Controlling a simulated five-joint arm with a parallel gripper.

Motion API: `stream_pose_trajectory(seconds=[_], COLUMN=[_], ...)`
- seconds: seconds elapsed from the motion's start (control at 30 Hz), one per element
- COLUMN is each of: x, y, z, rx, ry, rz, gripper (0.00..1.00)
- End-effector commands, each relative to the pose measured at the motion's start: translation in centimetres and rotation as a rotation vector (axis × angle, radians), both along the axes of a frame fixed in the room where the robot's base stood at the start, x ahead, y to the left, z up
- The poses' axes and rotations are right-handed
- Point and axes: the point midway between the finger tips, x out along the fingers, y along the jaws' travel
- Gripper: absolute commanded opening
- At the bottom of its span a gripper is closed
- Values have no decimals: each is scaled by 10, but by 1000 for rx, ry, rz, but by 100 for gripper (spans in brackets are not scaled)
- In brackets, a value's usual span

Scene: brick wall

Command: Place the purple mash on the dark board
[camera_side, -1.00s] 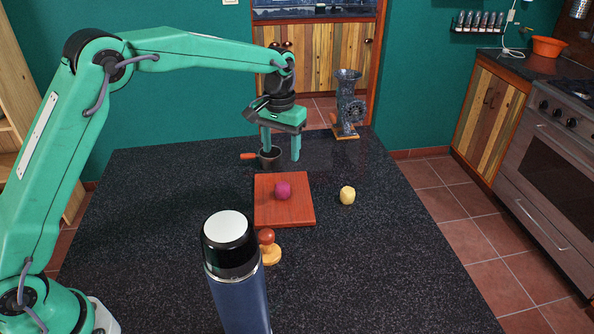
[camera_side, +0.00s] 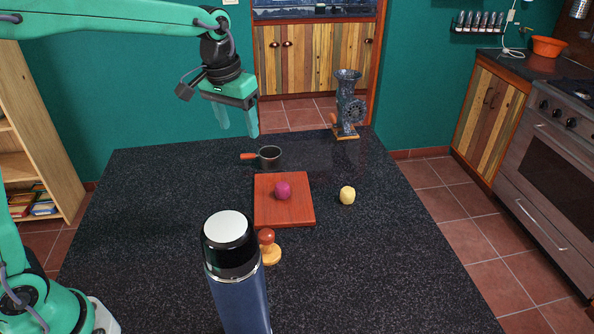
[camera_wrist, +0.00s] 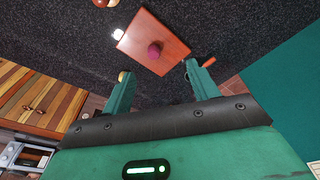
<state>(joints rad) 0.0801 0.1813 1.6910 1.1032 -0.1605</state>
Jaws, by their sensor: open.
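A round purple lump (camera_side: 283,191), apparently the mash, rests on a reddish-brown wooden board (camera_side: 270,214) in the middle of the counter. In the wrist view the lump (camera_wrist: 155,49) shows on the board (camera_wrist: 142,28), apart from my fingers. My gripper (camera_side: 237,128) is open and empty, raised above the back left of the counter, behind and left of the board. Its two spread fingers (camera_wrist: 158,70) show in the wrist view with nothing held between them.
A small dark pot (camera_side: 270,158) with an orange handle stands behind the board. A yellow lump (camera_side: 347,195) lies right of it. A wooden stamp-like tool (camera_side: 269,252) and a tall blue flask (camera_side: 240,300) stand in front. A grinder (camera_side: 347,105) stands at the back edge.

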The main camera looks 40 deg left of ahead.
Motion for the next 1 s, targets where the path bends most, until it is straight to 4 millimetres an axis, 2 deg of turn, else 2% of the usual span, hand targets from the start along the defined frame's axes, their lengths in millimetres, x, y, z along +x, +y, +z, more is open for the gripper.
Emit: stream_pose_trajectory(seconds=[0.2,0.5,0.77,1.0], x=[-48,-115,-170,-212], y=[10,22,30,35], z=[23,35,29,13], rx=[1,9,20,31], ry=[-69,-157,-234,-296], rz=[-14,-35,-51,-66], gripper=[60,60,60,60])
